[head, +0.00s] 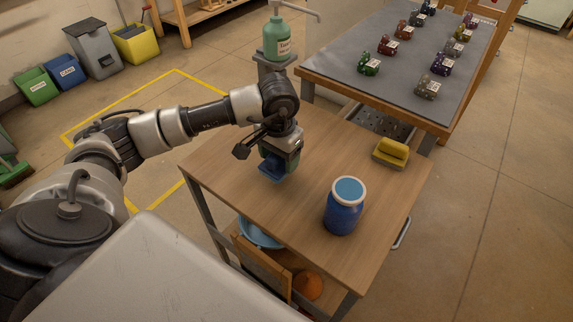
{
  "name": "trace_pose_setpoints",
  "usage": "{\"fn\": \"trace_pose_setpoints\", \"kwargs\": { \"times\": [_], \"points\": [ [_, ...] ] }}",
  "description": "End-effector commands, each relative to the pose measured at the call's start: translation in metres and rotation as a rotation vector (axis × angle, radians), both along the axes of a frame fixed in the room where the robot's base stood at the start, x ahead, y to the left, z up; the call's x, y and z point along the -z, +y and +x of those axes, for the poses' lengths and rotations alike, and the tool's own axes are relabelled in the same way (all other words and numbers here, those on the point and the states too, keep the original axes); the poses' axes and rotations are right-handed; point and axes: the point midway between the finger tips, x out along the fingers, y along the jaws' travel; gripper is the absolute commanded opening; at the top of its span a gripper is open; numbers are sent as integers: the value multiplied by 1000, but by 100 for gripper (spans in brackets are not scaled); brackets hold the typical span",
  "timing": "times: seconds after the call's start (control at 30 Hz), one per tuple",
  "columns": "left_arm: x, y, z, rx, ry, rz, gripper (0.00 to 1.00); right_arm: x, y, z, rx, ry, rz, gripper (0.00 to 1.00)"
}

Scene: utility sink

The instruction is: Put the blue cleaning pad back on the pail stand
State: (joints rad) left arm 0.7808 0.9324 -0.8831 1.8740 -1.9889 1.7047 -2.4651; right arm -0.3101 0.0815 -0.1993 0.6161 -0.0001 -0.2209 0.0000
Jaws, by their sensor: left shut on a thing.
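My left gripper (278,158) reaches in from the left over the wooden table (225,165). It points down and is shut on the blue cleaning pad (271,170). The pad is dark blue and partly hidden by the jaws. It is at or just above the tabletop; I cannot tell whether it touches. No part is clearly marked as the pail stand; it may be this table. A blue container (342,217) with a white rim and a lighter blue top stands upright on the table, to the right of the pad and apart from it. My right gripper is not in view.
A yellow sponge on a yellow dish (388,160) sits at the table's right edge. A green soap bottle (277,42) stands behind. A light blue basin (258,236) and an orange object (308,286) are below the tabletop. A grey-topped table (395,85) holds several small objects.

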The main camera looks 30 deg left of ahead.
Motion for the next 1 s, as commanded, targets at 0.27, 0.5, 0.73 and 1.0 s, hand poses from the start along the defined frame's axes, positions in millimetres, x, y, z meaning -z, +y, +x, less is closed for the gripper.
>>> {"fn": "trace_pose_setpoints", "kwargs": {
  "times": [0.27, 0.5, 0.73, 1.0],
  "points": [
    [31, 0, 0, 0, 3, -1, 43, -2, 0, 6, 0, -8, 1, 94],
    [41, 0, 0, 0, -2, 0, 43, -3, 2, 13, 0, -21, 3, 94],
    [41, 0, 0, 0, -1, 0, 94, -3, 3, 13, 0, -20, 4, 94],
    [40, 0, 0, 0, -1, 0, 95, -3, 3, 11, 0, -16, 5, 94]
  ]
}}
